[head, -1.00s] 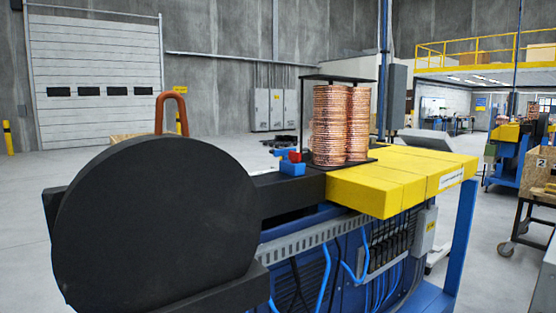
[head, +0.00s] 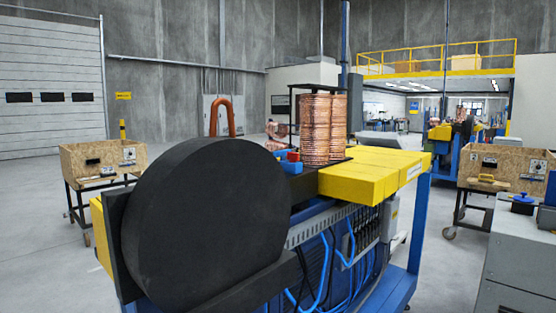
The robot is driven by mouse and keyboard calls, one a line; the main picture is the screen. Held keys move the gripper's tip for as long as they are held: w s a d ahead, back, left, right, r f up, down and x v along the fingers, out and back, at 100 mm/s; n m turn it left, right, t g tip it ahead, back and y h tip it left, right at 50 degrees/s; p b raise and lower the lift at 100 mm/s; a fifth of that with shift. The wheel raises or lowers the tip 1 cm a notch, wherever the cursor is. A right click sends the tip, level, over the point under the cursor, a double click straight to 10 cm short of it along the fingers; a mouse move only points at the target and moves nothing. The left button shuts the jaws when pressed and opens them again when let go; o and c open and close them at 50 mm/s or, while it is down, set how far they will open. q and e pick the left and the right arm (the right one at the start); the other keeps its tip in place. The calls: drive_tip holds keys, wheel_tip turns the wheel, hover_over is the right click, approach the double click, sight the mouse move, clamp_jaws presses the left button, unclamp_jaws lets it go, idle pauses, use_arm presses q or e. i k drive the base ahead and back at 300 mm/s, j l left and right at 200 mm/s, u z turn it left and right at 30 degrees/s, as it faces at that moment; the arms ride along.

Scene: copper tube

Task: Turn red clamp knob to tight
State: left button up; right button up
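A small red part (head: 294,156) sits on a blue block (head: 290,167) on the machine, just left of the copper coils; at this size I cannot tell if it is the red clamp knob or how it is turned. The copper coils (head: 323,128) stand upright in a dark frame on the machine top. A large black disc (head: 205,225) fills the near end of the machine and hides what is behind it. Neither of my grippers is in view.
The machine has a yellow top (head: 365,172) and blue hoses along its side. Wooden crates on carts stand at left (head: 100,160) and right (head: 505,170). A grey cabinet (head: 520,265) is at the near right. Grey floor is open on the left and between machine and cabinet.

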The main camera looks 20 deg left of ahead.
sight(293, 158)
drive_tip(key=k+j+z, duration=0.1)
drive_tip(key=j, duration=0.25)
drive_tip(key=k+j+z, duration=0.1)
drive_tip(key=j, duration=0.25)
drive_tip(key=k+j+z, duration=0.25)
drive_tip(key=j, duration=0.3)
drive_tip(key=k+j, duration=0.1)
drive_tip(key=j, duration=0.3)
drive_tip(key=j+z, duration=0.15)
drive_tip(key=j, duration=0.25)
drive_tip(key=j+z, duration=0.1)
drive_tip(key=j, duration=0.35)
drive_tip(key=k+j+z, duration=0.1)
drive_tip(key=j, duration=0.3)
drive_tip(key=j+z, duration=0.1)
drive_tip(key=j, duration=0.35)
drive_tip(key=k+j+z, duration=0.1)
drive_tip(key=j, duration=0.35)
drive_tip(key=k+j+z, duration=0.1)
drive_tip(key=j, duration=0.3)
drive_tip(key=k+j, duration=0.1)
drive_tip(key=j, duration=0.8)
drive_tip(key=k+j, duration=0.15)
drive_tip(key=j, duration=0.3)
drive_tip(key=k+j+z, duration=0.1)
drive_tip(key=j, duration=0.35)
drive_tip(key=l, duration=0.35)
drive_tip(key=i, duration=0.05)
